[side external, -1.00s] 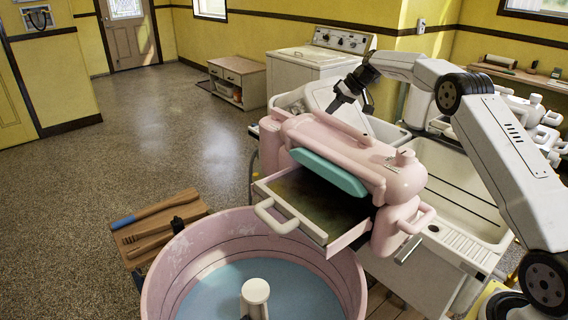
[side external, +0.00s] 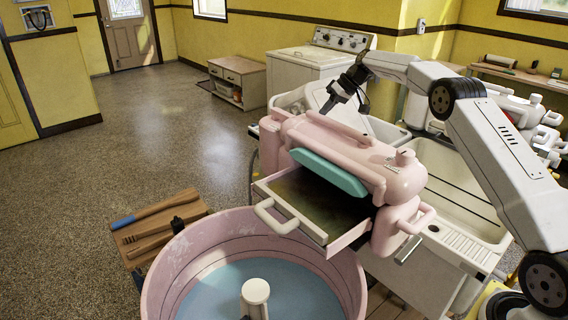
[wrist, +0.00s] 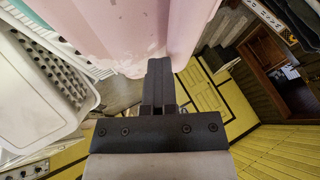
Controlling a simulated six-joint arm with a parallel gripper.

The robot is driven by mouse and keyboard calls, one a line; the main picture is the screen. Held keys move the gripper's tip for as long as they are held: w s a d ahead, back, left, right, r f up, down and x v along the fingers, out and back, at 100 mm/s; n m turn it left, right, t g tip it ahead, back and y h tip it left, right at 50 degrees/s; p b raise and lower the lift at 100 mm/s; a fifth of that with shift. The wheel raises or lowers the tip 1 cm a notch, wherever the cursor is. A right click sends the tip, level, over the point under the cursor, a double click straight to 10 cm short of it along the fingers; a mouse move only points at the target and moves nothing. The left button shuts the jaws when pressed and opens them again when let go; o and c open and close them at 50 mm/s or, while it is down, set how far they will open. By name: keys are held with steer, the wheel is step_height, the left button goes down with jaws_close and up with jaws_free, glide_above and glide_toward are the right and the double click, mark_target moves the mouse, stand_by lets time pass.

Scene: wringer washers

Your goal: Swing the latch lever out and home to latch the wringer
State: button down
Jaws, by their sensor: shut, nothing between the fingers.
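The pink wringer (side external: 385,178) sits above the pink tub (side external: 163,268), with a teal panel (side external: 330,172) on its front. A pink bar (side external: 337,127) lies along its top. I cannot tell for sure which part is the latch lever. My gripper (side external: 324,111) is at the far left end of the wringer's top, just behind it in the side view. In the wrist view its black fingers (wrist: 159,70) are shut and empty, with a pink surface (wrist: 130,30) close beyond them. I cannot tell whether the fingertips touch it.
A shallow white-rimmed tray (side external: 325,238) projects from the wringer over the tub. White sinks (side external: 460,190) stand behind and to the right. Open floor (side external: 170,130) lies at the far left.

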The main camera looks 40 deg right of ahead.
mark_target(333, 122)
steer(key=v, duration=0.7)
steer(key=shift+s+r, duration=0.15)
steer(key=shift+r, duration=0.15)
